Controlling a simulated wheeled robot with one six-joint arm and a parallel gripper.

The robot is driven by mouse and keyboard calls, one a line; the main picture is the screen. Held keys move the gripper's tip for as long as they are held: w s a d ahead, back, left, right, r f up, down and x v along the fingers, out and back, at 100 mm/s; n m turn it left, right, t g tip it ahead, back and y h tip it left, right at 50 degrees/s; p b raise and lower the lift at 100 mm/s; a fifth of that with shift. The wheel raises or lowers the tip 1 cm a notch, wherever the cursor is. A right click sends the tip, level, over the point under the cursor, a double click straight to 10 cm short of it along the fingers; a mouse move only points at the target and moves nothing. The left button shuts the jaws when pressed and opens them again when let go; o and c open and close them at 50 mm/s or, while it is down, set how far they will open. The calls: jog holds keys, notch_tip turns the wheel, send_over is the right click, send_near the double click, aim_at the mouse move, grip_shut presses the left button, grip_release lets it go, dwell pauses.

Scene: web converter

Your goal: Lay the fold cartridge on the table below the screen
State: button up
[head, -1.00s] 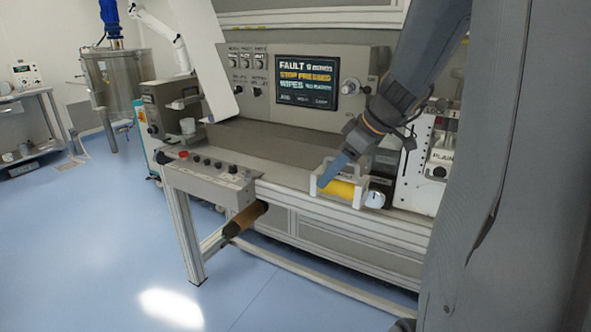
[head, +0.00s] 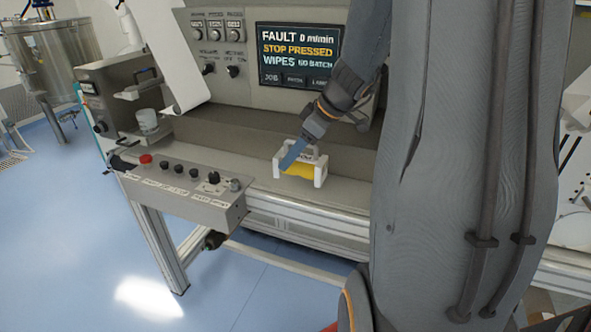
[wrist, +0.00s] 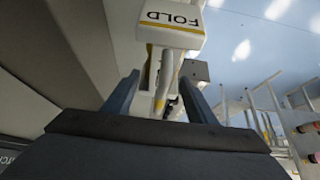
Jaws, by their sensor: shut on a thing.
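The fold cartridge (head: 318,172), a white frame with a yellow middle, is in my gripper (head: 288,158) near the table's front edge. In the wrist view its white end lettered FOLD (wrist: 178,24) lies beyond the fingertips, and a narrow white part runs between my gripper's two fingers (wrist: 160,82). My gripper is shut on it. The table (head: 258,182) is the pale ledge below the screen (head: 299,53), which reads FAULT and STOP PRESSED. I cannot tell whether the cartridge touches the table.
A control box (head: 190,188) with a red button and several knobs juts out left of the cartridge. A white web sheet (head: 172,60) hangs left of the screen. The ledge behind the cartridge looks clear.

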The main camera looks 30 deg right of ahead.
aim_at(294, 169)
jog(key=shift+f, duration=2.4)
jog(key=shift+f, duration=0.15)
jog(key=o, duration=1.4)
jog(key=shift+r+p, duration=0.25)
jog(key=shift+p, duration=0.15)
jog(key=b+v, duration=0.2)
jog(key=v, duration=1)
jog(key=shift+f, duration=0.1)
